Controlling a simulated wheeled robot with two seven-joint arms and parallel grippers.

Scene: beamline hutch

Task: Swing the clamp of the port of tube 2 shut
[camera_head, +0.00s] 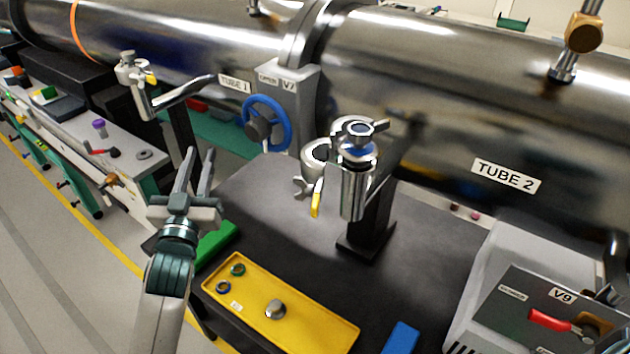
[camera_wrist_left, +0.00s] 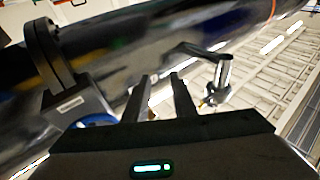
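The port of tube 2 (camera_head: 354,188) is an upright metal pipe on a dark bracket, with a blue ring and a metal cap at its top. Its clamp (camera_head: 315,155) shows as a curved metal piece at the port's left side, swung outward. A wing nut (camera_head: 302,187) and a yellow tab (camera_head: 316,206) are by it. My left gripper (camera_head: 197,160) is open and empty, pointing up, to the left of the clamp and clear of it. Its two fingers also show apart in the left wrist view (camera_wrist_left: 158,95). My right gripper is not in view.
A blue handwheel (camera_head: 267,122) stands between gripper and port. The tube 1 port (camera_head: 135,80) is at upper left and shows in the wrist view (camera_wrist_left: 217,82). A yellow tray (camera_head: 325,328) with rings and a metal part lies in front. Tube 2 (camera_head: 480,110) runs behind.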

